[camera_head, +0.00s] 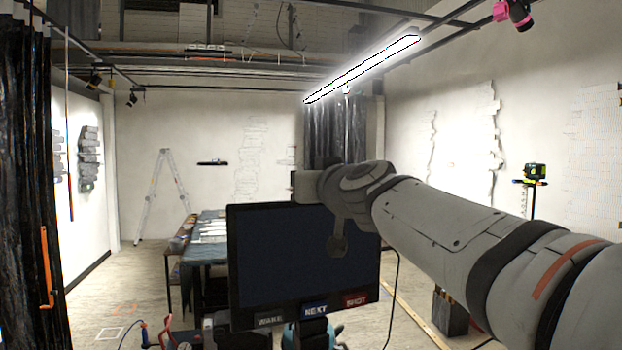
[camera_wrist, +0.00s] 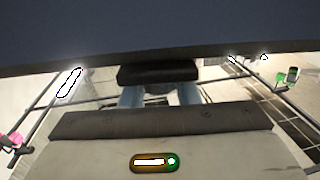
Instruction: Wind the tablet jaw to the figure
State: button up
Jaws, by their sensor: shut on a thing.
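The tablet (camera_head: 300,255) shows a dark screen in the head view, with labels WAKE, NEXT and SHOT along its lower edge. In the wrist view a dark panel, which looks like the tablet (camera_wrist: 160,35), fills the top. My gripper (camera_wrist: 160,94) shows there with two bluish fingers. It is shut on a black block (camera_wrist: 158,74) just below the panel's edge; I cannot tell whether this block is the jaw. In the head view my gripper is not clear, as my wrist crosses the tablet's upper right. A small lit display (camera_wrist: 154,162) is in the wrist view's foreground; I cannot read a figure.
A long table (camera_head: 207,250) with papers stands behind the tablet at left. A black curtain (camera_head: 22,180) edges the left side. A cable hangs right of the tablet.

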jog(key=r+m+t+h+p, duration=0.1)
jog(key=h+p, duration=0.1)
jog(key=p, duration=0.1)
jog(key=shift+m, duration=0.4)
jog(key=h, duration=0.1)
jog(key=f+m+h, duration=0.1)
jog(key=h, duration=0.1)
jog(key=shift+a+m, duration=0.1)
jog(key=shift+m, duration=0.2)
jog(key=m+h, duration=0.1)
jog(key=h, duration=0.1)
jog(key=m+h, duration=0.1)
jog(key=h, duration=0.1)
jog(key=shift+w+m+t+p, duration=0.1)
jog(key=shift+m+t+p, duration=0.2)
jog(key=shift+f+m+g+h, duration=0.1)
jog(key=shift+m+g+h, duration=0.3)
jog(key=shift+m+h, duration=1.2)
jog(key=shift+n+h, duration=0.3)
jog(key=shift+h, duration=0.2)
jog(key=o, duration=0.9)
jog(key=shift+o, duration=0.2)
